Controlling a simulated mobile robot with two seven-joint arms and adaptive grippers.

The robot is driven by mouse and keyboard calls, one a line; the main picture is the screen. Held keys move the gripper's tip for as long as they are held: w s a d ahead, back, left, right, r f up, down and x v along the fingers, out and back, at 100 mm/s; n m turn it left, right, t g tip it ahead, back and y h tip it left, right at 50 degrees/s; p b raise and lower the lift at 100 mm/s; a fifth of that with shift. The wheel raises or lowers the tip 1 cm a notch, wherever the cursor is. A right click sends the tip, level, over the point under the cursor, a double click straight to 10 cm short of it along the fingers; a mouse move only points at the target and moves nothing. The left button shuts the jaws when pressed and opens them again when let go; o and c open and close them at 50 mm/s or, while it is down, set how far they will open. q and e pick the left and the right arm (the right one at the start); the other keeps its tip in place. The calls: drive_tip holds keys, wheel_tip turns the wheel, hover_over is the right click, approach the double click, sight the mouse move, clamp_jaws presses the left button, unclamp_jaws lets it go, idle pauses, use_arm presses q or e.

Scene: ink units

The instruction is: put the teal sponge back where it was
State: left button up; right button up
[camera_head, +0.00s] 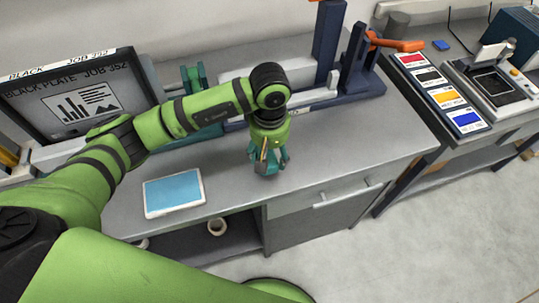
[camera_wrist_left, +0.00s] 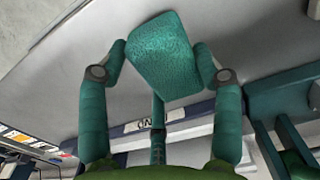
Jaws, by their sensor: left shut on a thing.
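The teal sponge (camera_wrist_left: 165,58) is a textured block between the fingers of my left gripper (camera_wrist_left: 160,65) in the wrist view. The fingers press on it from both sides, so the gripper is shut on it. In the head view my left gripper (camera_head: 268,160) points down over the middle of the grey bench (camera_head: 225,185), near its front edge. There the sponge is mostly hidden among the teal fingers. I cannot tell whether it touches the bench. My right gripper is not in view.
A white tray with a light blue surface (camera_head: 173,192) lies left of my gripper. A screen (camera_head: 75,100) stands behind my arm. A dark blue press frame (camera_head: 330,45) with an orange handle (camera_head: 397,43) stands at the back. Bench room to the right (camera_head: 350,150) is clear. Colour cards (camera_head: 440,93) lie on another bench.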

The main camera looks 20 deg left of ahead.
use_arm(q)
drive_tip(key=shift+w+a+f, duration=0.1)
drive_tip(key=shift+w+f, duration=0.05)
drive_tip(key=shift+f, duration=0.05)
wheel_tip(320, 180, down, 3)
drive_tip(key=shift+f+p, duration=0.15)
drive_tip(key=shift+p, duration=0.9)
drive_tip(key=shift+f, duration=0.35)
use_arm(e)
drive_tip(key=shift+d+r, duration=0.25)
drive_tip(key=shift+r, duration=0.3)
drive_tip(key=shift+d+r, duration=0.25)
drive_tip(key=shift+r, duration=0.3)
use_arm(q)
drive_tip(key=o, duration=1)
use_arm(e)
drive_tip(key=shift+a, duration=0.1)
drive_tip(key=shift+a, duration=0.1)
